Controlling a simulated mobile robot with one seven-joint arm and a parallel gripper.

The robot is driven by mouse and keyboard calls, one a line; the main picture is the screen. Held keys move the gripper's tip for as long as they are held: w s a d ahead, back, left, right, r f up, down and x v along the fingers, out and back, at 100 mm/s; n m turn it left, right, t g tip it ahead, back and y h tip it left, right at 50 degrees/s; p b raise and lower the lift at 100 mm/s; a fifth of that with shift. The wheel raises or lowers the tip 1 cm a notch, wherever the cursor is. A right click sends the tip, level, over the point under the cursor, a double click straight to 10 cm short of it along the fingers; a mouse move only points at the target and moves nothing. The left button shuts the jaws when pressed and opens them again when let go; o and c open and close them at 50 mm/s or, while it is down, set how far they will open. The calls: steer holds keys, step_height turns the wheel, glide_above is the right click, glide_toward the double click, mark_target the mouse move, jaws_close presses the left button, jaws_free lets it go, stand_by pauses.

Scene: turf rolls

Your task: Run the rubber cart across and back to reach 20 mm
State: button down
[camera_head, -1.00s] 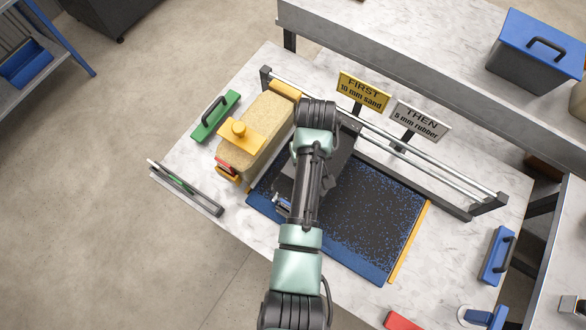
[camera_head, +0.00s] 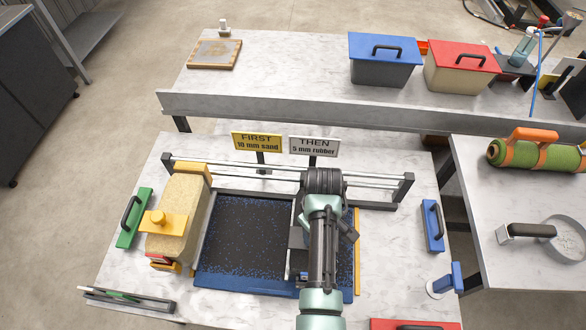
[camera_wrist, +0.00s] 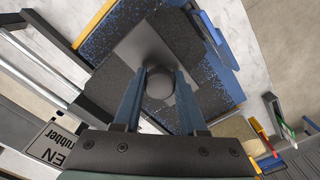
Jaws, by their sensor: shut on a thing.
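The rubber cart (camera_head: 297,239) is a dark grey box over the right part of the tray, mostly hidden by my arm in the head view. In the wrist view its grey top (camera_wrist: 129,48) shows, with a round dark knob (camera_wrist: 160,82) between my fingers. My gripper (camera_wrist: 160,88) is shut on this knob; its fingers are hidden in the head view. The blue-rimmed tray (camera_head: 240,283) holds a dark layer with blue specks (camera_head: 248,235), denser near the edges. The sand cart (camera_head: 185,215), sandy with a yellow plate and knob, stands at the tray's left end.
Two rails (camera_head: 245,168) run behind the tray. Signs read "FIRST 10 mm sand" (camera_head: 257,141) and "THEN 5 mm rubber" (camera_head: 314,146).

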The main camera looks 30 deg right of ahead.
steer(key=s+d, duration=1.1)
steer(key=d, duration=0.4)
steer(key=shift+d+r+b, duration=0.15)
steer(key=shift+d+b, duration=0.2)
steer(key=shift+s, duration=0.1)
steer(key=shift+c, duration=2.3)
jaws_free()
steer(key=shift+d, duration=0.1)
step_height(320, 180, up, 13)
steer(key=shift+b, duration=0.3)
